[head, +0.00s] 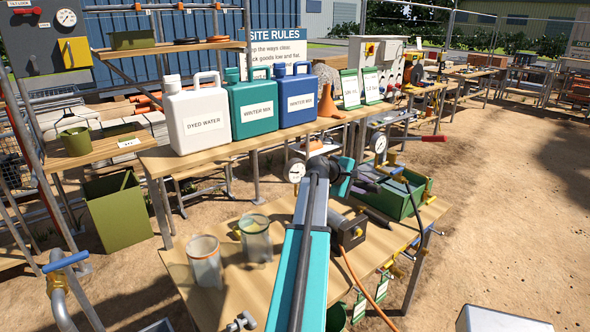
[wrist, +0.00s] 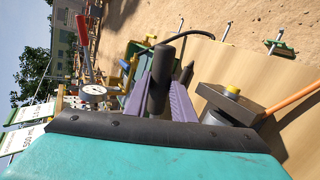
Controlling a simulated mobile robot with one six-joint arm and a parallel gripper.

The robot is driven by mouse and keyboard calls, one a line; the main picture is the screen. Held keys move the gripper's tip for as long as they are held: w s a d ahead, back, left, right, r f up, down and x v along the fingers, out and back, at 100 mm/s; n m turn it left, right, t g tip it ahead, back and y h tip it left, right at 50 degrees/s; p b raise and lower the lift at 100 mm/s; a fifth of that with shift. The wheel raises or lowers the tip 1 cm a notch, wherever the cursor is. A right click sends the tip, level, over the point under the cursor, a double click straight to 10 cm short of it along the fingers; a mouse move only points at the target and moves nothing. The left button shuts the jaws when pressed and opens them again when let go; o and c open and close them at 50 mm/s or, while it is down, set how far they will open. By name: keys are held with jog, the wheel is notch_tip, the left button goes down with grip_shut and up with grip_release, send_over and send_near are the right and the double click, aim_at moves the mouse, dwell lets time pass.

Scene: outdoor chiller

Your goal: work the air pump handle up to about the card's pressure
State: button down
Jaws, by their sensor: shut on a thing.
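My gripper (wrist: 170,98) has its purple fingers shut around a black, round-ended handle (wrist: 158,78), which looks like the air pump handle. In the head view my gripper (head: 364,184) is at the lower bench beside a green box, and my arm hides much of the handle and pump. A white dial gauge (head: 378,142) stands behind the gripper, and it also shows in the wrist view (wrist: 94,91); its needle is too small to read. Two green-framed cards stand on the upper bench: one reads 500 mL (head: 350,89), the other (head: 372,86) seems to read 1.5 bar.
A red-handled lever (head: 430,138) sticks out behind the green box (head: 409,199). Another gauge (head: 295,171) is left of my arm. Two clear jars (head: 205,264) stand on the lower bench, and a black device with an orange cable (head: 349,230) is close by. Sandy ground is open at right.

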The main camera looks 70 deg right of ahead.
notch_tip(320, 180, down, 2)
jog(key=shift+s+m+b, duration=0.15)
jog(key=shift+m+b, duration=0.15)
jog(key=shift+b, duration=0.35)
jog(key=shift+r, duration=0.15)
jog(key=c, duration=0.9)
grip_release()
jog(key=shift+c, duration=0.2)
jog(key=shift+a, duration=0.1)
jog(key=p+v, duration=0.2)
jog(key=v, duration=0.5)
